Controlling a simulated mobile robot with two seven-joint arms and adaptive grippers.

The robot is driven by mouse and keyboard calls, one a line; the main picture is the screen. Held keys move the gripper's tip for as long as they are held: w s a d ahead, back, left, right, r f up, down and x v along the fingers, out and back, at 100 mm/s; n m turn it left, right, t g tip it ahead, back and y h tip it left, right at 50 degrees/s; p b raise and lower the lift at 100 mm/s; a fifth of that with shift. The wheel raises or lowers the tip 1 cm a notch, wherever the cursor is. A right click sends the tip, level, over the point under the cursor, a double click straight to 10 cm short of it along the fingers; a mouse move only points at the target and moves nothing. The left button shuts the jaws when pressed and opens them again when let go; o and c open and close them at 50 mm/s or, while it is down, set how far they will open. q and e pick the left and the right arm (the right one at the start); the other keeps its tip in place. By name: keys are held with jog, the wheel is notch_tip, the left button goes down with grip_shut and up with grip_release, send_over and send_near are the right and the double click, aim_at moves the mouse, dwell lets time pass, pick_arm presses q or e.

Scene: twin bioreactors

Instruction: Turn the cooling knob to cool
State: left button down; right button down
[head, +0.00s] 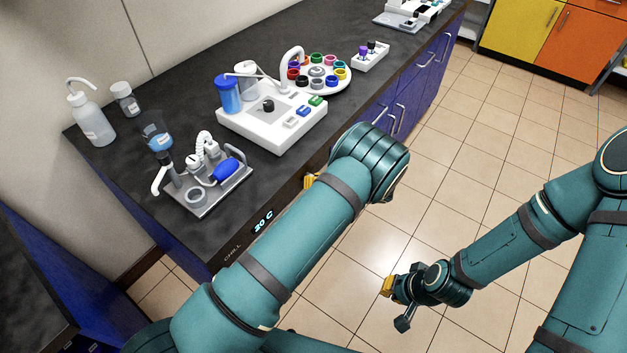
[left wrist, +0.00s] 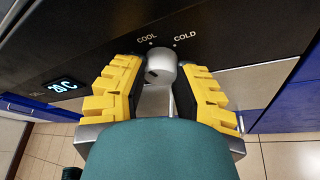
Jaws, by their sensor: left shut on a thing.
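The cooling knob (left wrist: 162,68) is a pale, rounded knob on the dark front edge of the bench in the left wrist view. The labels COOL (left wrist: 147,39) and COLD (left wrist: 185,37) stand just above it. My left gripper (left wrist: 160,82) has its yellow fingers on either side of the knob and is shut on it. In the head view my left gripper (head: 309,181) shows only as a bit of yellow at the bench edge; my arm hides the knob there. My right gripper (head: 393,297) hangs over the floor, away from the bench; its jaw opening is unclear.
A lit display (head: 262,221) reading 20 C sits on the bench's front edge near the word CHILL. A small pump stand (head: 215,196) and a white bioreactor unit (head: 255,125) stand on the dark bench top (head: 130,180). The tiled floor on the right is open.

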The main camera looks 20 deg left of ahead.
pick_arm(q)
jog(key=shift+f+m+g+y+b, duration=0.15)
jog(key=shift+m+g+y+b, duration=0.2)
jog(key=shift+m, duration=0.45)
jog(key=shift+s, duration=0.1)
jog(key=c, duration=0.6)
grip_release()
jog(key=shift+a, duration=0.1)
